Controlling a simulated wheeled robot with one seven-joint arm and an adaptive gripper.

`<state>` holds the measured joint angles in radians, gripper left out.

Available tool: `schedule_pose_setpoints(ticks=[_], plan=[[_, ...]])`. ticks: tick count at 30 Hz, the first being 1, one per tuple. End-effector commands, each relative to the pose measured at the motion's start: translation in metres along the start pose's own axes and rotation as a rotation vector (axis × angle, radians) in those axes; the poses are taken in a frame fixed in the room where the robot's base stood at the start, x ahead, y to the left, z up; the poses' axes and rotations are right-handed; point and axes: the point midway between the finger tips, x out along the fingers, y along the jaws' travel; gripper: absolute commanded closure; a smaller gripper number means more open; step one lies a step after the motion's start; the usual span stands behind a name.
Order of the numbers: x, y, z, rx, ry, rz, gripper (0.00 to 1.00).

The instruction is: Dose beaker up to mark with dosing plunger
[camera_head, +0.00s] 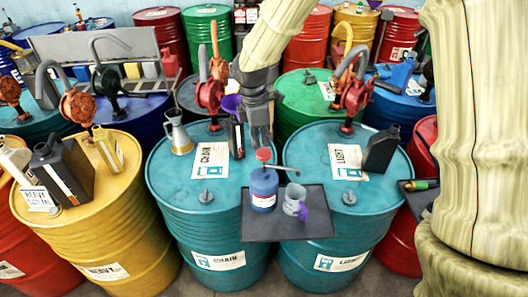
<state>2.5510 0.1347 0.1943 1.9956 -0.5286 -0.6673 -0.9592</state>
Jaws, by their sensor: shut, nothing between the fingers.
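A blue dosing can (264,190) with a red plunger knob (263,155) stands upright on a dark tray (290,229) at the front of the teal drums. A grey, translucent beaker (293,207) with a purple handle stands just right of the can on the same tray. The level in the beaker and its mark are too small to tell. My gripper (260,142) points down, shut and empty, with its tips close above or behind the red knob. I cannot tell whether they touch it.
The tray bridges two teal drums labelled CHAIN (210,160) and LIGHT (346,162). A dark bottle (237,138) stands close left of my gripper, and a metal jug (178,134) farther left. Another dark bottle (381,149) stands on the right drum. Red hand pumps rise behind.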

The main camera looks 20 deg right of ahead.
Motion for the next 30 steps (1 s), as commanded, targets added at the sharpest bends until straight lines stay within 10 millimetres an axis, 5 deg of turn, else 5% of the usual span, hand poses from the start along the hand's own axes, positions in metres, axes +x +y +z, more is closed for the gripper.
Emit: schedule_pose_setpoints(ticks=[30], plan=[[0.039, 0.0, -0.002, 0.0, 0.0, -0.001, 1.0]])
